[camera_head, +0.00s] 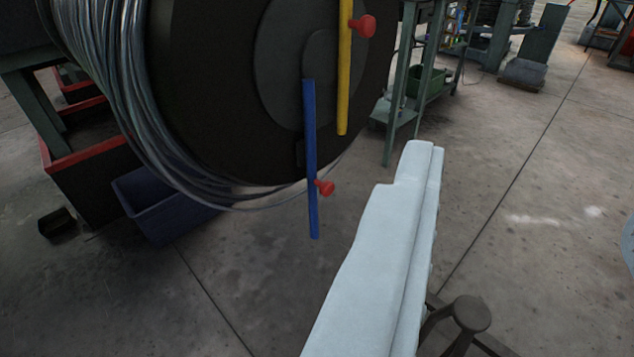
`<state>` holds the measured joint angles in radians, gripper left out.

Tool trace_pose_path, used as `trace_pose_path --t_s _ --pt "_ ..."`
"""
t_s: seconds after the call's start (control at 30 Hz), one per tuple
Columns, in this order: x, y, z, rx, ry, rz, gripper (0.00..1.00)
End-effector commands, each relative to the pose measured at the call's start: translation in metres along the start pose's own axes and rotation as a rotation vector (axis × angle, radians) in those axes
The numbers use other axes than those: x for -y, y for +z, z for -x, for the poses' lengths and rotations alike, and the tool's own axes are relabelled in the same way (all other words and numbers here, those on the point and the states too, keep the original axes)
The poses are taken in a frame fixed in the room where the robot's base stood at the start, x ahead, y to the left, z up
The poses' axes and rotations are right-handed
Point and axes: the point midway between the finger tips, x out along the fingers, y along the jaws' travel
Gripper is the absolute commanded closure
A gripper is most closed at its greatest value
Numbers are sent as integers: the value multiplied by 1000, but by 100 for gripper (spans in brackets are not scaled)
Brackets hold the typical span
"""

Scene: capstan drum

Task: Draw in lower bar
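A capstan drum (215,90) fills the upper left, with a dark round face and wire wound around it. The lower bar is blue (311,150), nearly upright on the drum face. Its lower end reaches past the drum's edge, and a red knob (325,188) sticks out from it. An upper yellow bar (344,80) has its own red knob (362,26). My gripper (422,155), pale and seen from the side, comes up from the bottom edge. Its tip appears to the right of the blue bar, apart from both knobs. Whether its fingers are parted is hidden.
A blue bin (165,215) and a red-edged dark frame (80,155) stand at left. A green workbench (412,90) stands behind the drum. A dark stool (470,315) is at bottom right. Concrete floor (530,200) is open at right.

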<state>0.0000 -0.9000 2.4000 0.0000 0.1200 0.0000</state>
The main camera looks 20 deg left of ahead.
Motion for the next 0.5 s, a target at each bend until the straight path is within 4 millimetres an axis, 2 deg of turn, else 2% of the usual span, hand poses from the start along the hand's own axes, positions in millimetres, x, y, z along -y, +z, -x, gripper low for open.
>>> trace_pose_path --t_s 0.13,0.23,0.5 --pt "-1 8 -8 34 2 -30 51" --pt "-2 24 -25 108 7 -96 51" --pt "0 100 -81 423 33 -409 51"
